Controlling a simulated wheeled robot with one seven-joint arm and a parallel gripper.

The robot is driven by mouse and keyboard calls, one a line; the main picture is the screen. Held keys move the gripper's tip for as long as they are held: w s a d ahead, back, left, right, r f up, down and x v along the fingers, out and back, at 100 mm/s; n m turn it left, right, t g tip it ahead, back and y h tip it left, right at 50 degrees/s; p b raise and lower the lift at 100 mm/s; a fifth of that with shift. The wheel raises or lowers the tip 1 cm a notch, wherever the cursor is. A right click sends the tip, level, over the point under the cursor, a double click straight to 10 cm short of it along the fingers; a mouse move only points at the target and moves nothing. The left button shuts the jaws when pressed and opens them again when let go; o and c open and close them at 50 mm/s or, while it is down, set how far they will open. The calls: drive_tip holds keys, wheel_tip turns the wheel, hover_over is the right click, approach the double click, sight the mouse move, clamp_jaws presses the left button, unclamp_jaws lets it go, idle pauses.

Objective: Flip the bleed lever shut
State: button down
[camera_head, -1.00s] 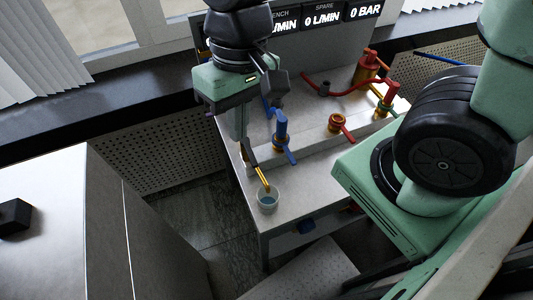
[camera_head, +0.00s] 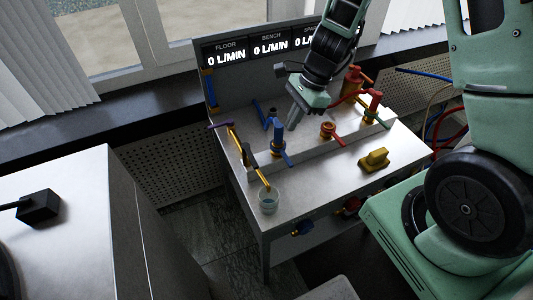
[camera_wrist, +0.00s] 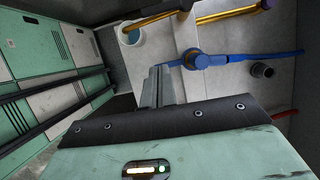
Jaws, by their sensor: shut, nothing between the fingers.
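My gripper (camera_head: 293,124) is shut and empty, pointing down over the bench between the blue valve (camera_head: 278,138) and the red valve (camera_head: 327,130). In the wrist view its fingers (camera_wrist: 158,85) are together, close to the blue valve handle (camera_wrist: 225,60); I cannot tell if they touch. At the left end of the bench, a yellow bent pipe (camera_head: 261,179) with a dark section points down into a clear cup (camera_head: 268,201). A small purple lever (camera_head: 221,125) sticks out behind that pipe. No label shows which lever is the bleed lever.
A red fitting (camera_head: 351,82) with a hose stands at the back right. A yellow block-like object (camera_head: 373,160) lies on the bench's front right. The back panel displays (camera_head: 226,54) read 0 L/MIN. A white cabinet (camera_head: 70,200) stands at left, across a gap.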

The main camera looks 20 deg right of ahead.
sight(250, 156)
drive_tip(key=a+f, duration=0.8)
drive_tip(key=f, duration=0.1)
drive_tip(key=shift+f, duration=0.15)
